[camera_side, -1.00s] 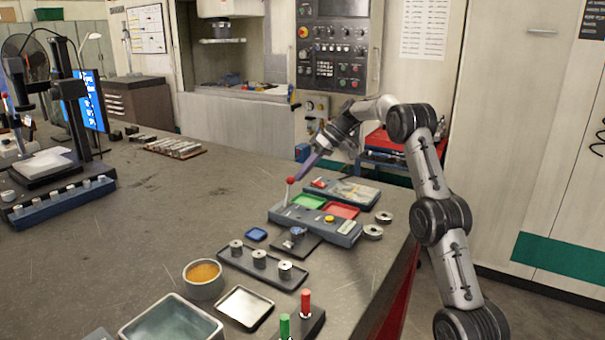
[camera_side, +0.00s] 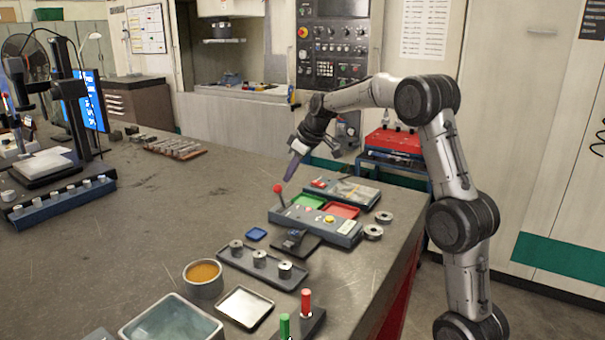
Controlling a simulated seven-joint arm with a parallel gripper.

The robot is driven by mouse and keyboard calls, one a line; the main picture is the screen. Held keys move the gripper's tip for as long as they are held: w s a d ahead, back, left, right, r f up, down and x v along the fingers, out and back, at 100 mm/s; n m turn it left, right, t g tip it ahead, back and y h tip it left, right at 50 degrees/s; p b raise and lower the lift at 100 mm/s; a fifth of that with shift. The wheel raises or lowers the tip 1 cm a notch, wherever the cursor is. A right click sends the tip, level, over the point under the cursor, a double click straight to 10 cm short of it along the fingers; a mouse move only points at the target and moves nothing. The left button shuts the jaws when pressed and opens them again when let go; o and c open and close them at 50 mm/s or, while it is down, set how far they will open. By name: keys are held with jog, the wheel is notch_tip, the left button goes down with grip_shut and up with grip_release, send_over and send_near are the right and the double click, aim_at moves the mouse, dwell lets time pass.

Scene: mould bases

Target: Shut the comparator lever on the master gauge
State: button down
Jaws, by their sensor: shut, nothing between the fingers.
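The comparator lever (camera_side: 278,189) is a thin stalk with a red ball knob, at the left end of a blue-grey base (camera_side: 330,230). It leans to the left. My gripper (camera_side: 289,177) points down and is shut and empty. Its purple fingertips are just above and right of the red knob; I cannot tell whether they touch it. A small dark block (camera_side: 294,238) with a blue-grey part sits on a black plate in front of the base. I cannot tell which piece is the master gauge.
Green (camera_side: 309,202) and red (camera_side: 341,210) trays sit behind the base. Metal rings (camera_side: 373,232) lie to its right. A black rack (camera_side: 245,264) with metal cylinders and a bowl (camera_side: 203,278) stand in front.

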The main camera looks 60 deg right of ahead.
jog(key=shift+a+f, duration=0.1)
jog(key=shift+a, duration=1.15)
jog(key=shift+a+f, duration=0.15)
jog(key=shift+a, duration=0.1)
jog(key=d+v, duration=0.2)
jog(key=v, duration=1)
jog(key=shift+w+r, duration=0.15)
jog(key=shift+r, duration=0.2)
